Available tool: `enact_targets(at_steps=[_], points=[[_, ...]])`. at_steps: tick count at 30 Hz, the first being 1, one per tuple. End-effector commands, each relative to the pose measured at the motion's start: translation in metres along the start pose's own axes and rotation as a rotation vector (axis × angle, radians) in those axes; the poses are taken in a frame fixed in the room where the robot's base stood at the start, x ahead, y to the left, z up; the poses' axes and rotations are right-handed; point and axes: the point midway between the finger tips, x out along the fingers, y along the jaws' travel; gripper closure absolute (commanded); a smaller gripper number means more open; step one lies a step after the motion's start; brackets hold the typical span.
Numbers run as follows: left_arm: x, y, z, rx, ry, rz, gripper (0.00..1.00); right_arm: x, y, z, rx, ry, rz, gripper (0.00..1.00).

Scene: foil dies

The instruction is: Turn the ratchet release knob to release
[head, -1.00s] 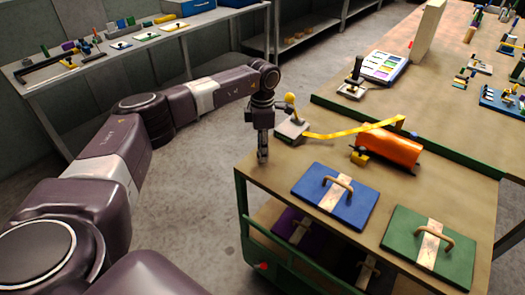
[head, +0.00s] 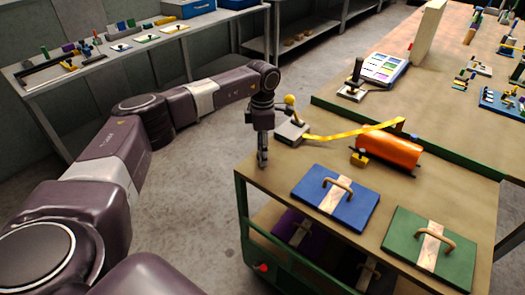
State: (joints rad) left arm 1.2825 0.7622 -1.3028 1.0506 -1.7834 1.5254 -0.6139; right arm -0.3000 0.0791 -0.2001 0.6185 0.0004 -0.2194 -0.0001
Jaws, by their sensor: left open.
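The ratchet is a small grey block (head: 292,133) at the left edge of the cart top, with a yellow ball knob (head: 290,100) standing up on a thin stem. A yellow strap (head: 350,132) runs from the block to the right, over toward the orange roll. My left gripper (head: 262,160) points down at the cart's left edge, just left of and in front of the grey block. It is open and empty, and it looks apart from the knob. My right gripper is not in view.
An orange roll (head: 390,150) with a small yellow block (head: 359,157) lies on the cart. A blue die board (head: 335,198) and a green one (head: 430,243), both with handles, lie in front. A dark green rail (head: 340,112) edges the cart's back.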

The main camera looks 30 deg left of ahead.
Motion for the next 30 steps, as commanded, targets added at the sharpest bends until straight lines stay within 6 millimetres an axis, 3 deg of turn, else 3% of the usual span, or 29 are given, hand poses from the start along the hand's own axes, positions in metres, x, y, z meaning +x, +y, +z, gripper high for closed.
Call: enact_targets(at_steps=[18, 30], points=[[-0.108, 0.001, 0.001, 0.000, -0.003, 0.003, 0.54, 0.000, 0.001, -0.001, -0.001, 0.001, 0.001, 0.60], [-0.119, 0.000, 0.000, 0.000, -0.001, 0.001, 0.54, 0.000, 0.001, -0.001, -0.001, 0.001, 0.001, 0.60]])
